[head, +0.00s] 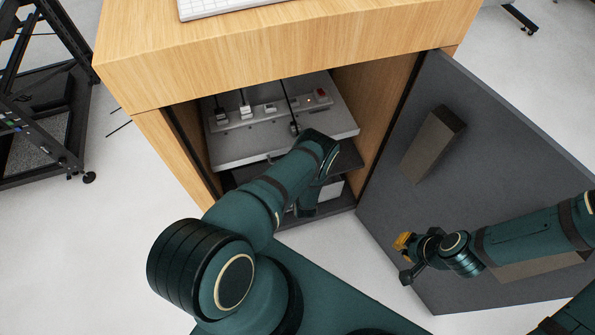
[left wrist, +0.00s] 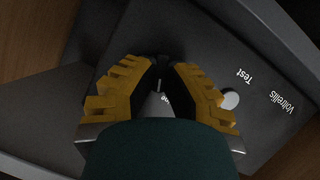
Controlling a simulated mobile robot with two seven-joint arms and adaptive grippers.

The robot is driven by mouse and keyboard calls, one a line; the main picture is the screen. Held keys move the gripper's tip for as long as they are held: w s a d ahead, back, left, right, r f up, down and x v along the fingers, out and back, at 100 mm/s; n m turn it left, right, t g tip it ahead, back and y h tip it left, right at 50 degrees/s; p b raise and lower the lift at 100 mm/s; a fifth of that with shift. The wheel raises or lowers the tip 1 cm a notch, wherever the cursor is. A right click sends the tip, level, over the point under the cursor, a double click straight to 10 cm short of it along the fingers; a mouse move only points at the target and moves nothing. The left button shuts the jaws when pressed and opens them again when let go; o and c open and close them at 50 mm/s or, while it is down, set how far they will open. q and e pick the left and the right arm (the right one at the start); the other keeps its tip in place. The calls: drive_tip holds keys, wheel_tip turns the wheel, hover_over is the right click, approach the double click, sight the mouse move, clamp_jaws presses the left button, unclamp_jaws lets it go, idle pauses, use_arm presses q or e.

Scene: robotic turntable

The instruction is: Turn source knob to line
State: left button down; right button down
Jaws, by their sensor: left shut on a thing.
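My left gripper (left wrist: 162,68) shows two yellow ribbed fingers in the left wrist view. They are closed in on the source knob (left wrist: 159,84), a small dark part with a pale mark, mostly hidden between the fingertips. The knob is on a dark device panel (left wrist: 215,60) with the words "Voltrellis" and "Test" and a partly covered label ending in "ne". In the head view my left arm reaches into the cabinet and hides its gripper and the knob. My right gripper (head: 404,258), with yellow on it, is in front of the open door; its jaw opening is unclear.
The wooden cabinet (head: 290,55) has an open grey door (head: 400,215) with a block handle (head: 433,143) on the right. A grey shelf (head: 240,150) inside carries a power strip (head: 268,113) with plugs. A round white button (left wrist: 230,99) sits beside the fingers. A black rack (head: 40,110) stands left.

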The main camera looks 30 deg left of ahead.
use_arm(q)
drive_tip(key=shift+a+n+t+h, duration=0.15)
drive_tip(key=shift+n+t, duration=0.35)
drive_tip(key=shift+n, duration=0.3)
drive_tip(key=shift+a+n+t+h, duration=0.15)
drive_tip(key=shift+n+t, duration=0.35)
drive_tip(key=shift+n, duration=0.3)
drive_tip(key=shift+d, duration=0.1)
drive_tip(key=c, duration=1)
unclamp_jaws()
wheel_tip(320, 180, up, 10)
